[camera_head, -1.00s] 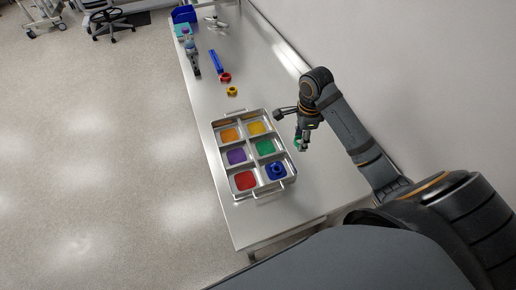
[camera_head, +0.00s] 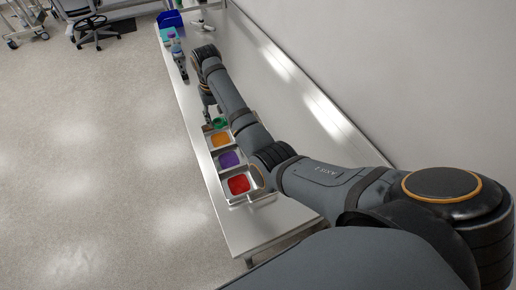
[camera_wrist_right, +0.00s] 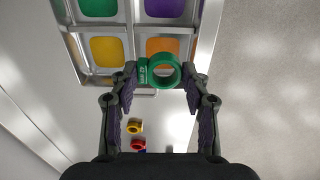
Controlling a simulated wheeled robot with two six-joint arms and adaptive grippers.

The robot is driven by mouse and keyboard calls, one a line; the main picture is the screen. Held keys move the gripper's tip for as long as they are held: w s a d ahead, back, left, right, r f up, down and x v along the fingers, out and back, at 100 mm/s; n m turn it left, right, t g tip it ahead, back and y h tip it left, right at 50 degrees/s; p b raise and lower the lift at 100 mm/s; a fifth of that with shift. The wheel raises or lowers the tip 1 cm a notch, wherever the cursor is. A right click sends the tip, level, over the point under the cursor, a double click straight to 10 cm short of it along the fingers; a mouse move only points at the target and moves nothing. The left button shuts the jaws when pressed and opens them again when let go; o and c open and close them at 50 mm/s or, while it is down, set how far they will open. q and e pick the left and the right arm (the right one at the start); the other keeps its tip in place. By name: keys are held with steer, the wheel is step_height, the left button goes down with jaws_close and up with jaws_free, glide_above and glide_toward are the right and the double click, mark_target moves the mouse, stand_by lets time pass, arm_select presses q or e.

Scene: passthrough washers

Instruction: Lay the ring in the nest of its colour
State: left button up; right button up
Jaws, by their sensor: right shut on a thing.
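My right gripper (camera_head: 209,110) is shut on a green ring (camera_wrist_right: 161,71), held between its fingertips in the right wrist view. The ring also shows in the head view (camera_head: 219,123), by the far end of the metal tray (camera_head: 259,200). In the wrist view it overlaps the tray's edge beside the orange nest (camera_wrist_right: 162,45). The green nest (camera_wrist_right: 100,7) shows partly at the top of the wrist view, with the yellow nest (camera_wrist_right: 106,51) and the purple nest (camera_wrist_right: 165,7). My right arm hides the tray's right column in the head view. My left gripper is out of view.
A yellow ring (camera_wrist_right: 135,126) and a red ring (camera_wrist_right: 138,144) lie on the table past the tray. A blue bin (camera_head: 170,19) and several small items stand at the table's far end. A wall runs along the right side.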

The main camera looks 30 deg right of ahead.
steer(key=s+d+f+p, duration=0.2)
steer(key=d, duration=0.1)
steer(key=s+d+f+p, duration=0.2)
steer(key=s+d+f, duration=0.1)
steer(key=s+d+f+p, duration=0.2)
steer(key=d+f, duration=0.1)
steer(key=d, duration=0.1)
steer(key=shift+s, duration=0.15)
steer(key=shift+f, duration=0.35)
steer(key=shift+s+d+f, duration=0.15)
steer(key=shift+d, duration=0.05)
steer(key=f, duration=0.2)
steer(key=shift+s+d+f, duration=0.2)
steer(key=shift+f, duration=0.65)
steer(key=shift+f, duration=0.1)
steer(key=o, duration=0.8)
